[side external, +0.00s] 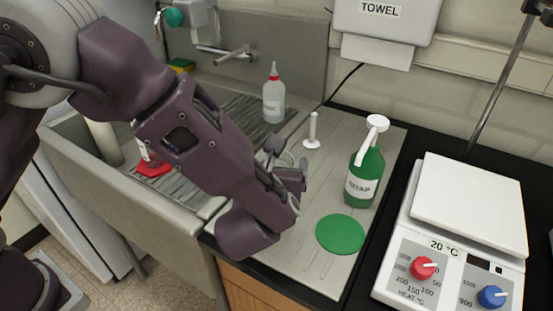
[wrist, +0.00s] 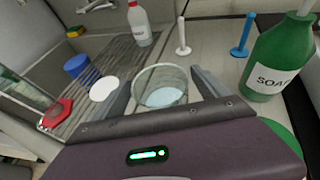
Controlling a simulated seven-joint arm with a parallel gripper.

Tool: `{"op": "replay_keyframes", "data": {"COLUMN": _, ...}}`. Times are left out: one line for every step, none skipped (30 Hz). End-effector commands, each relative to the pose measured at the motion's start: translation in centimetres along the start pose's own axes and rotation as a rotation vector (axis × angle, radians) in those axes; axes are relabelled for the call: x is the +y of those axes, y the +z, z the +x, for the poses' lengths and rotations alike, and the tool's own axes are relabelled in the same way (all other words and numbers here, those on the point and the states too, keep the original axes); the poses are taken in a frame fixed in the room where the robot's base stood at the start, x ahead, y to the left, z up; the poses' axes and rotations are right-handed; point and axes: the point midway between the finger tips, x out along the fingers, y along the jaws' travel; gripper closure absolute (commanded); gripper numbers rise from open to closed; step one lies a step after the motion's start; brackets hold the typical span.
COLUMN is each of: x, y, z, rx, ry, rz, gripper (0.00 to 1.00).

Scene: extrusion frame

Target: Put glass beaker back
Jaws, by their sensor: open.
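The clear glass beaker (wrist: 161,88) stands upright on the counter surface beside the ribbed drainboard, with a pale bottom showing through it. In the wrist view it lies between or just beyond the two spread fingers of my gripper (wrist: 164,86); I cannot tell whether either finger touches it. In the side view my gripper (side external: 288,178) is low over the counter and mostly hides the beaker, with only part of its rim (side external: 285,159) showing. A flat green disc (side external: 340,234) lies on the counter, right of my gripper, with nothing on it.
A green soap bottle (side external: 366,178) stands behind the green disc. A white peg (side external: 312,132), a blue peg (wrist: 243,36) and a red-capped bottle (side external: 273,97) stand behind the beaker. A hot plate (side external: 455,240) is at right.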

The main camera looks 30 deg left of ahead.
Motion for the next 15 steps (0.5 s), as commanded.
{"op": "replay_keyframes", "data": {"x": -0.2, "y": 0.0, "z": -1.6, "rx": 0.001, "ry": -0.006, "rz": -0.001, "gripper": 0.15}}
{"op": "replay_keyframes", "data": {"x": -0.2, "y": 0.0, "z": -2.4, "rx": 0.0, "ry": -0.006, "rz": -0.001, "gripper": 0.15}}
{"op": "replay_keyframes", "data": {"x": -0.1, "y": 0.0, "z": -3.6, "rx": 0.001, "ry": -0.007, "rz": 0.0, "gripper": 0.15}}
{"op": "replay_keyframes", "data": {"x": -0.1, "y": 0.0, "z": -4.3, "rx": 0.0, "ry": -0.005, "rz": -0.001, "gripper": 0.15}}
{"op": "replay_keyframes", "data": {"x": -0.2, "y": 0.0, "z": -5.1, "rx": 0.0, "ry": -0.006, "rz": -0.001, "gripper": 0.15}}
{"op": "replay_keyframes", "data": {"x": -0.1, "y": 0.0, "z": -6.0, "rx": 0.001, "ry": -0.004, "rz": 0.0, "gripper": 0.15}}
{"op": "replay_keyframes", "data": {"x": -0.1, "y": 0.0, "z": -6.6, "rx": 0.001, "ry": -0.005, "rz": 0.0, "gripper": 0.15}}
{"op": "replay_keyframes", "data": {"x": -0.1, "y": 0.0, "z": -7.2, "rx": 0.001, "ry": -0.005, "rz": -0.001, "gripper": 0.15}}
{"op": "replay_keyframes", "data": {"x": -0.1, "y": 0.0, "z": -7.8, "rx": 0.001, "ry": -0.003, "rz": -0.002, "gripper": 0.15}}
{"op": "replay_keyframes", "data": {"x": -0.1, "y": 0.0, "z": -8.2, "rx": 0.001, "ry": -0.003, "rz": -0.001, "gripper": 0.15}}
{"op": "replay_keyframes", "data": {"x": -0.1, "y": 0.0, "z": -8.5, "rx": 0.0, "ry": -0.003, "rz": 0.0, "gripper": 0.15}}
{"op": "replay_keyframes", "data": {"x": 0.0, "y": 0.0, "z": -8.8, "rx": 0.0, "ry": -0.001, "rz": 0.0, "gripper": 0.15}}
{"op": "replay_keyframes", "data": {"x": 0.0, "y": 0.0, "z": -8.9, "rx": 0.001, "ry": 0.0, "rz": 0.0, "gripper": 0.15}}
{"op": "replay_keyframes", "data": {"x": 0.0, "y": 0.0, "z": -9.0, "rx": 0.001, "ry": 0.0, "rz": 0.0, "gripper": 0.15}}
{"op": "replay_keyframes", "data": {"x": 0.0, "y": 0.0, "z": -9.1, "rx": 0.001, "ry": 0.001, "rz": 0.0, "gripper": 0.15}}
